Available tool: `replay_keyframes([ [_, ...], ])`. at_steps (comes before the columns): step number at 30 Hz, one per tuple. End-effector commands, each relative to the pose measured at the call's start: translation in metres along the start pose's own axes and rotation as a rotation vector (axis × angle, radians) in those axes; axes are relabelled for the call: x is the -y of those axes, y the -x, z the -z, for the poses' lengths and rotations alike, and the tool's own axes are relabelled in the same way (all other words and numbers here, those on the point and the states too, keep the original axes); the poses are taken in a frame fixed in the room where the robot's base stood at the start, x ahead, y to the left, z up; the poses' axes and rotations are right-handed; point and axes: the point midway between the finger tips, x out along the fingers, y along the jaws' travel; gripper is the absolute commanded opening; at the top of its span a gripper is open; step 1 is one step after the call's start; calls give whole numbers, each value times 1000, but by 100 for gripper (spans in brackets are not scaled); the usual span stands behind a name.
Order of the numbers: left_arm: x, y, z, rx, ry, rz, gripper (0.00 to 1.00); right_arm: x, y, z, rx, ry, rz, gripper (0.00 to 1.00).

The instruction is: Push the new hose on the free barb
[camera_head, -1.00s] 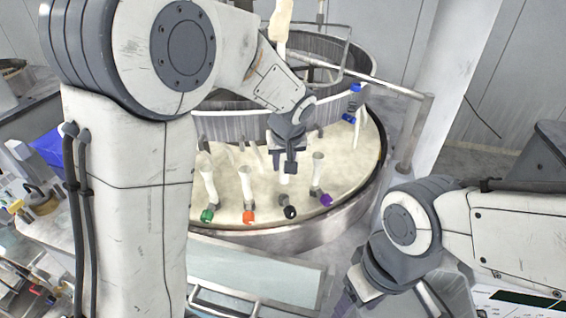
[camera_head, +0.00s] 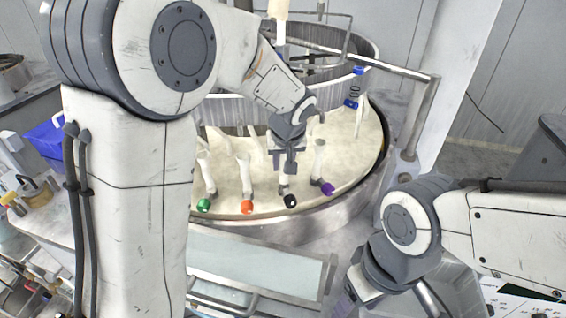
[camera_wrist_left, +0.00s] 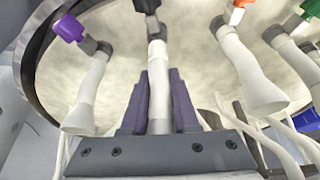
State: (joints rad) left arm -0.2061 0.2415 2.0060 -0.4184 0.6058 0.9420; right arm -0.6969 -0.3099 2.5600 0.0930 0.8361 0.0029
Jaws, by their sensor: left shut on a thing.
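My left gripper (camera_head: 287,163) is over the cream round platen pan and points down at the near rim. In the left wrist view its two fingers (camera_wrist_left: 158,105) are shut on a white hose (camera_wrist_left: 160,92). The hose's far end meets a dark elbow barb with a black end (camera_wrist_left: 145,4). I cannot tell how far the hose is on the barb. In the head view the black end (camera_head: 291,201) is just below the gripper, between the orange and purple ends. My right gripper (camera_head: 345,302) is low in the head view, its fingers mostly hidden.
Fittings with green (camera_head: 204,206), orange (camera_head: 247,207) and purple (camera_head: 328,188) ends carry white tubes along the near rim. The purple one (camera_wrist_left: 69,28) stands close beside my left fingers. A blue-marked fitting (camera_head: 352,103) and a metal rail (camera_head: 420,110) are at the right.

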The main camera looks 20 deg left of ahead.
Motion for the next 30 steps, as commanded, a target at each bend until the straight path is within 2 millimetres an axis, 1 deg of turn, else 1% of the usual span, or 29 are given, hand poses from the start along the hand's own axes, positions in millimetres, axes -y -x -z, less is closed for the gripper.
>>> replay_keyframes([
  [8,0,0,0,-1,0,-1,0,0,-4,0,0,0,0,63],
  [21,0,0,0,0,0,0,0,0,-4,0,0,0,0,63],
  [30,0,0,0,-1,0,-1,0,-1,-8,0,0,0,0,63],
])
